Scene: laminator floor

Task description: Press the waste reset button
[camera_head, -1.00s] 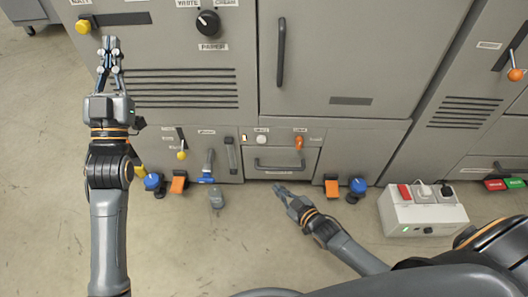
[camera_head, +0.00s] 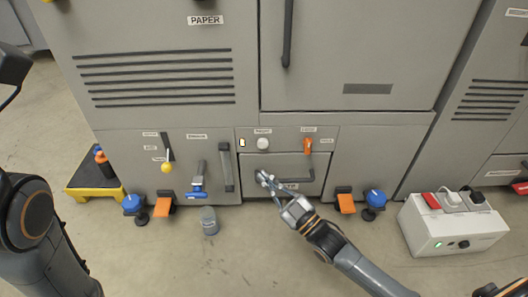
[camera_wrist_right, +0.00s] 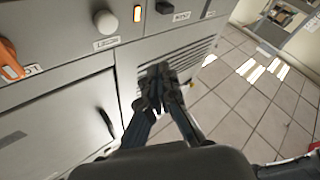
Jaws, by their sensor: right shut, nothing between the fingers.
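The white round waste reset button (camera_head: 262,144) sits on the low panel of the grey machine, above the waste drawer (camera_head: 285,172). A small label is above it and a lit amber lamp (camera_head: 242,142) is to its left. In the right wrist view the button (camera_wrist_right: 105,22) shows at the top, beside the lit lamp. My right gripper (camera_head: 262,177) is shut and empty, in front of the drawer and below the button in the head view. In the wrist view its fingertips (camera_wrist_right: 158,82) appear apart from the button. My left gripper's fingers are not visible.
An orange lever (camera_head: 307,146) is right of the button, and a dark drawer handle is below. Blue knobs (camera_head: 375,198) and orange pedals (camera_head: 345,203) stand along the machine's foot. A grey cylinder (camera_head: 209,220) and a white socket box (camera_head: 450,228) are on the floor.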

